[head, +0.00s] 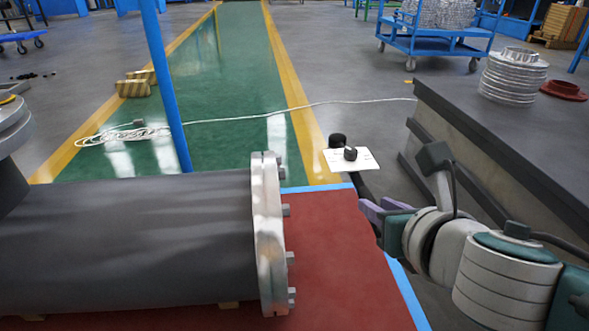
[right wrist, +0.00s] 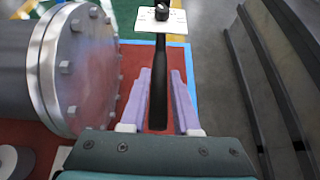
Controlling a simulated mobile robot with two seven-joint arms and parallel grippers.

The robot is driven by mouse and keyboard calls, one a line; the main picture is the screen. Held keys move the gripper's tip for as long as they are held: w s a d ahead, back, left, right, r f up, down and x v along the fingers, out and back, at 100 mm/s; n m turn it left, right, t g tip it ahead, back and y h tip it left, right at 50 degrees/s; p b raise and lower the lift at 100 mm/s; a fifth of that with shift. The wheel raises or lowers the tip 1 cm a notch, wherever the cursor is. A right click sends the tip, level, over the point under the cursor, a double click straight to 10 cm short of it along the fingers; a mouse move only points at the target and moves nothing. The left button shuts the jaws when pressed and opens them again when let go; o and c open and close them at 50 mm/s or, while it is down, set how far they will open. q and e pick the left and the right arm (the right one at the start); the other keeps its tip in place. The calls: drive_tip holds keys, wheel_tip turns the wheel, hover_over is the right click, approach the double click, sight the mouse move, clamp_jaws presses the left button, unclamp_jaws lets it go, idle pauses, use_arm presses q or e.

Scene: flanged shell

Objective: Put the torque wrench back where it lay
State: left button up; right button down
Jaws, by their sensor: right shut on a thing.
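The torque wrench shows as a long black handle in the right wrist view (right wrist: 158,85). Its far end has a dark knob beside a white card (right wrist: 175,21). In the head view the wrench (head: 361,186) is partly hidden by my gripper, with the white card (head: 338,162) at its far end. My right gripper (right wrist: 160,80) has its purple fingers on both sides of the handle and is shut on it. In the head view this gripper (head: 370,209) is at the right edge of the red surface, right of the flange. My left gripper is out of view.
The grey shell (head: 120,240) with its bolted flange (head: 268,235) lies on the red surface (head: 335,260). A dark-topped bench (head: 510,125) stands close on the right, bearing stacked metal rings (head: 513,75) and a red flange (head: 563,90). A blue post (head: 165,85) rises behind the shell.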

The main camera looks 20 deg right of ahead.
wheel_tip(320, 180, down, 20)
drive_tip(key=b, duration=1.6)
drive_tip(key=shift+w+d+b, duration=0.1)
drive_tip(key=shift+d+b, duration=0.05)
drive_tip(key=shift+b, duration=0.25)
drive_tip(key=c, duration=1.1)
unclamp_jaws()
drive_tip(key=shift+f, duration=0.1)
drive_tip(key=o, duration=0.5)
drive_tip(key=shift+c, duration=0.2)
